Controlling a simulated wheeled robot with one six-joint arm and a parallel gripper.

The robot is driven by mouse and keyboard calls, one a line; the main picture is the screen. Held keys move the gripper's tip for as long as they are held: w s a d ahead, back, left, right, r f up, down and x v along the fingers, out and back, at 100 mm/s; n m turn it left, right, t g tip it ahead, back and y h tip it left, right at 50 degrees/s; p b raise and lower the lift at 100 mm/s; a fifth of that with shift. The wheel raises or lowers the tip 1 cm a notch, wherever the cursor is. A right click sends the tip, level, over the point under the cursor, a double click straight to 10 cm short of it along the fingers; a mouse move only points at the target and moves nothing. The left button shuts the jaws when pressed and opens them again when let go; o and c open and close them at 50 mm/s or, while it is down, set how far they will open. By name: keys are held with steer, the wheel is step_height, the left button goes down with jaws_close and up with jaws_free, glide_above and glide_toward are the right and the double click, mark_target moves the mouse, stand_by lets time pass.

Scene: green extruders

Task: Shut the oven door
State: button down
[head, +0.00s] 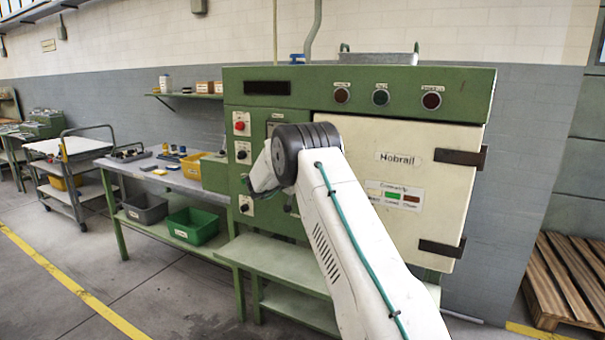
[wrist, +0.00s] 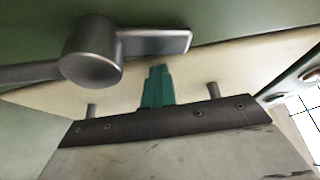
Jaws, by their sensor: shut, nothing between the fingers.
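The green oven (head: 360,79) stands in the middle of the head view. Its cream door (head: 395,150) has dark hinges on its right edge and looks close to flush with the front. My arm covers the door's left edge, so I cannot tell if a gap is there. In the wrist view a grey metal latch handle (wrist: 92,50) with a round hub lies above my gripper, in front of green and cream surfaces. My gripper (wrist: 159,70) shows teal fingers, shut and empty, below the handle. I cannot tell if they touch the door. In the head view my own arm mostly hides the fingers.
A green-legged workbench (head: 150,174) with a yellow bin (head: 192,165) stands left of the oven. A grey bin (head: 145,208) and a green bin (head: 191,226) sit on its lower shelf. A wooden pallet (head: 565,275) lies at right. Floor at front left is clear.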

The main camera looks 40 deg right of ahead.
steer(key=shift+w+d+r, duration=0.3)
steer(key=shift+w+r, duration=0.05)
steer(key=shift+r, duration=0.25)
steer(key=w+a+f, duration=0.1)
steer(key=a, duration=1.2)
steer(key=shift+a, duration=0.35)
